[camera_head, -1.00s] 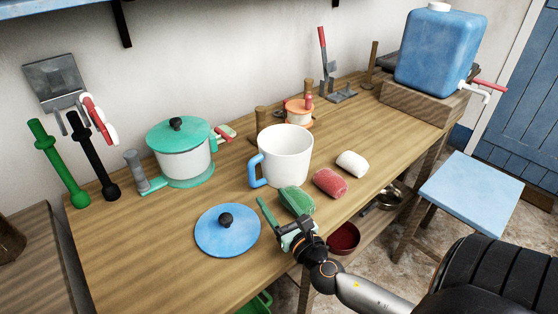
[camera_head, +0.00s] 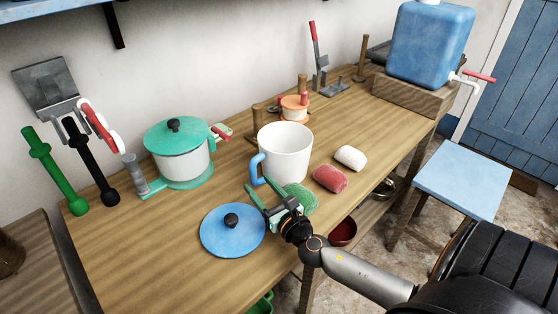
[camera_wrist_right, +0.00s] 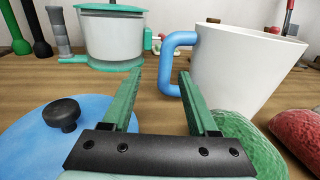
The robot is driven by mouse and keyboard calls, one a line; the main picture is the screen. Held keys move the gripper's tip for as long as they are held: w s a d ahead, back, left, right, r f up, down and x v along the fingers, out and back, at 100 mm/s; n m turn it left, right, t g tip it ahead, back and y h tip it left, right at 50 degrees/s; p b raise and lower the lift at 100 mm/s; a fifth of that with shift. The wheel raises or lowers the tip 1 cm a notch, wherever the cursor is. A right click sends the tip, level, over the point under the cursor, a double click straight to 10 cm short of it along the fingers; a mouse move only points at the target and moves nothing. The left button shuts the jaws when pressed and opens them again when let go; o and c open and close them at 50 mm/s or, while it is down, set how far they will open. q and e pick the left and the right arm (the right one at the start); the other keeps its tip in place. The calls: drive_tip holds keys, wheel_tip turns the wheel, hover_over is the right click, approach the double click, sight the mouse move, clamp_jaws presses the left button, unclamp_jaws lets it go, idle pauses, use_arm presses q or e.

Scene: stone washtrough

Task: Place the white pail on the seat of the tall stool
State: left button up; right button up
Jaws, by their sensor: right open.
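The white pail (camera_head: 287,150) with a blue side handle (camera_head: 257,169) stands upright on the wooden table. In the right wrist view the pail (camera_wrist_right: 240,75) is at the right, and its handle (camera_wrist_right: 175,62) lies just beyond the fingertips. My right gripper (camera_head: 262,186) is open, with its green fingers pointing at the handle from the front. In the right wrist view nothing is between the fingers (camera_wrist_right: 161,80). The tall stool has a light blue seat (camera_head: 463,180), bare, standing right of the table. My left gripper is not in view.
A blue lid (camera_head: 233,231) lies left of my right gripper. Green (camera_head: 301,198), red (camera_head: 330,179) and white (camera_head: 350,157) rolls lie beside the pail. A teal-lidded pot (camera_head: 178,155) stands behind left. A blue water container (camera_head: 430,45) sits on a wooden block at the far right.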

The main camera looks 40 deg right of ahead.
sight(255, 175)
drive_tip(key=w, duration=0.2)
drive_tip(key=w+d, duration=0.1)
drive_tip(key=w, duration=0.1)
drive_tip(key=shift+w+d+r, duration=0.15)
drive_tip(key=shift+r, duration=0.05)
drive_tip(key=shift+w, duration=0.55)
clamp_jaws()
idle(0.9)
